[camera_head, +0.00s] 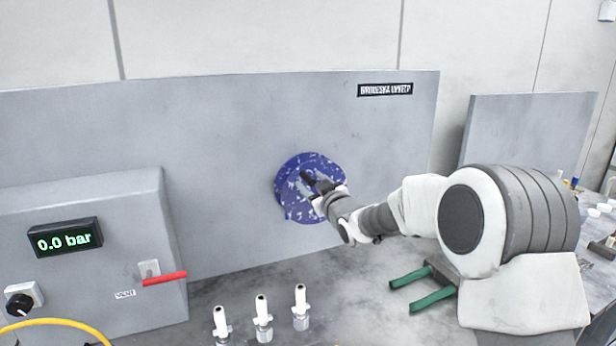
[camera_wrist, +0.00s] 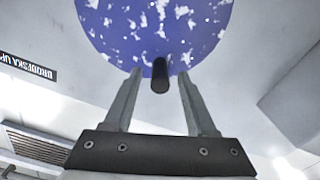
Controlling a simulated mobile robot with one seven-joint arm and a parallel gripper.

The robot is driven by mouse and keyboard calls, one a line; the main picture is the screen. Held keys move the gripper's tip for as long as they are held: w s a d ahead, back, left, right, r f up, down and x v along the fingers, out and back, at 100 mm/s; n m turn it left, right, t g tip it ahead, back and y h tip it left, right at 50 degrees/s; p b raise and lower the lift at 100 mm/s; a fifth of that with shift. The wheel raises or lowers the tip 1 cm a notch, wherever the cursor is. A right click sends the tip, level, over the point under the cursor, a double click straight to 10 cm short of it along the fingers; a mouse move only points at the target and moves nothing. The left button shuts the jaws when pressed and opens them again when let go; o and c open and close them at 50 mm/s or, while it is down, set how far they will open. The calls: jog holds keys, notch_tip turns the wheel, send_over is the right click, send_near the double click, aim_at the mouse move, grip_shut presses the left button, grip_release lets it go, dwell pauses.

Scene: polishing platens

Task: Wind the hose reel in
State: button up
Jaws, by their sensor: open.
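The hose reel (camera_head: 290,204) is a round blue disc with white flecks on the grey upright panel, in the middle of the head view. It also fills the top of the wrist view (camera_wrist: 120,30). A dark crank handle (camera_wrist: 160,76) sticks out from its lower part in the wrist view. My gripper (camera_head: 312,182) is in front of the disc and hides part of it. In the wrist view its two fingers (camera_wrist: 158,85) stand apart, one on each side of the handle, with visible gaps. The hose itself cannot be made out.
A grey box with a 0.0 bar display (camera_head: 65,238) and a red lever (camera_head: 165,279) stands at left. Several white nozzle fittings (camera_head: 262,318) stand on the bench in front. Green handles (camera_head: 430,298) lie below my arm. A yellow hose (camera_head: 60,322) curves at bottom left.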

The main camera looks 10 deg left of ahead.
jog(key=shift+x, duration=1.2)
grip_shut()
dwell(0.6)
